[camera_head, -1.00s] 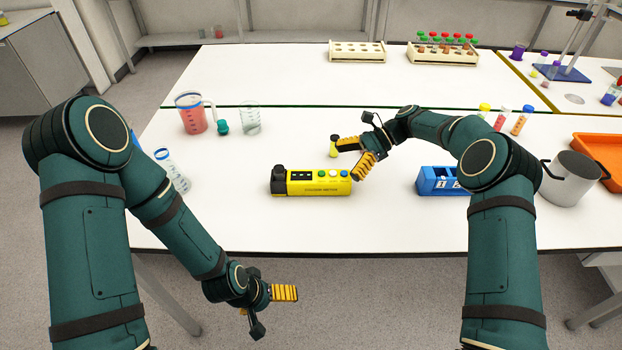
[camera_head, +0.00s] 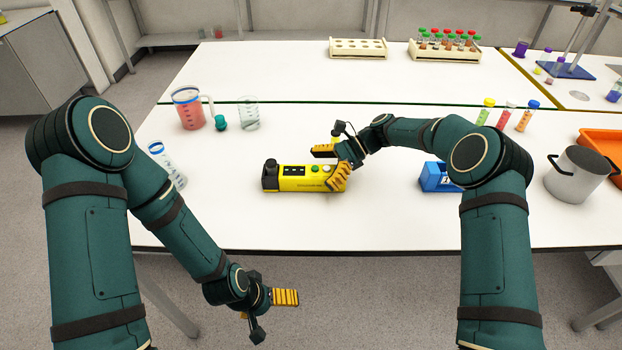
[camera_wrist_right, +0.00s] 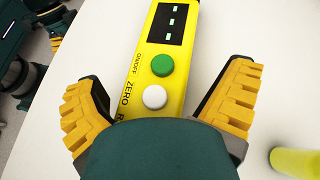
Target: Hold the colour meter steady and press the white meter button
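The yellow colour meter (camera_head: 290,178) lies on the white table, with a black left end, a dark display and round buttons. In the right wrist view its green button (camera_wrist_right: 160,65) and the white button (camera_wrist_right: 154,97) are both uncovered. My right gripper (camera_head: 326,168) is open at the meter's right end. In the wrist view its yellow ribbed fingers stand on either side of the meter (camera_wrist_right: 178,88); the right finger is close to its edge, and I cannot tell if it touches. My left gripper (camera_head: 292,297) hangs in front of the table, away from the meter, seen edge-on.
A blue block (camera_head: 436,177) and a grey pot (camera_head: 580,173) stand to the right. A red-filled jug (camera_head: 190,112) and clear beaker (camera_head: 249,115) stand back left. A yellow cylinder (camera_wrist_right: 295,162) is beside the right gripper in the wrist view. The table in front of the meter is clear.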

